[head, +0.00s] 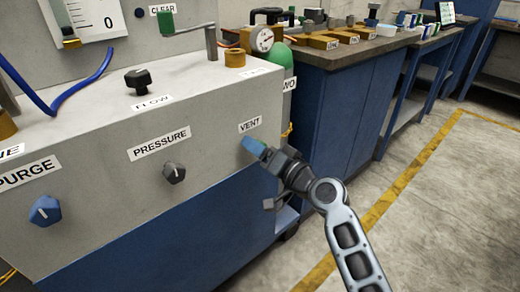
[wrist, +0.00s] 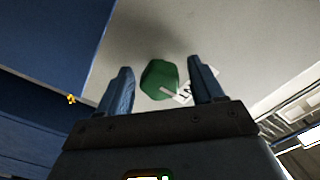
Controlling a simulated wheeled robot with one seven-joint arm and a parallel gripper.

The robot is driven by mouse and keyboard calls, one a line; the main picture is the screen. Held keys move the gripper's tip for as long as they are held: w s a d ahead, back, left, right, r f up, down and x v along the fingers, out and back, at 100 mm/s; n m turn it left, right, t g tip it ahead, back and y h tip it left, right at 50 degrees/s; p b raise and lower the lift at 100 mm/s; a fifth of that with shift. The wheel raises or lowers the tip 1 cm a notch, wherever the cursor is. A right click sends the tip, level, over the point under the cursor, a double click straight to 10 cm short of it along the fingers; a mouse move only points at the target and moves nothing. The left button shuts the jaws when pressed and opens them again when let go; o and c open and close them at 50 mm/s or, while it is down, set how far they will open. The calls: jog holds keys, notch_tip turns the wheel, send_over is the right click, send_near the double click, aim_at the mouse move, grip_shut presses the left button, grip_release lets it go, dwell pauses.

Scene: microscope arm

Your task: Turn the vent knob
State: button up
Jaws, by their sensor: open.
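The vent knob (wrist: 158,80) is dark green and shows in the wrist view on the grey panel, between my two blue fingers, with a white label (wrist: 184,94) partly hidden by the right finger. In the head view the VENT label (head: 249,125) is on the panel's right end, and my gripper (head: 253,147) is just below it and hides the knob. In the wrist view my gripper (wrist: 159,67) is open, with a gap on each side of the knob. I cannot tell how deep the fingers reach around it.
The grey panel (head: 110,210) also carries a grey pressure knob (head: 174,173) and a blue purge knob (head: 45,211) to the left. A black flow knob (head: 138,80) sits on top. A blue workbench (head: 345,110) stands behind; the floor (head: 450,215) at right is clear.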

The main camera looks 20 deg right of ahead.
jog(key=v, duration=0.7)
jog(key=shift+s, duration=0.35)
jog(key=shift+d, duration=0.1)
jog(key=s+f+g+h, duration=0.1)
jog(key=s+f+h, duration=0.1)
jog(key=s+f, duration=0.6)
jog(key=s+n+g+h, duration=0.2)
jog(key=s+h, duration=0.2)
jog(key=s, duration=2)
jog(key=s+a+r+n, duration=0.2)
jog(key=s+r+n, duration=0.2)
jog(key=s+r, duration=0.55)
notch_tip(320, 180, up, 17)
jog(key=s+p, duration=0.1)
jog(key=p, duration=1.8)
jog(key=shift+s+r+t, duration=0.2)
jog(key=shift+s+t, duration=0.05)
jog(key=shift+t, duration=0.05)
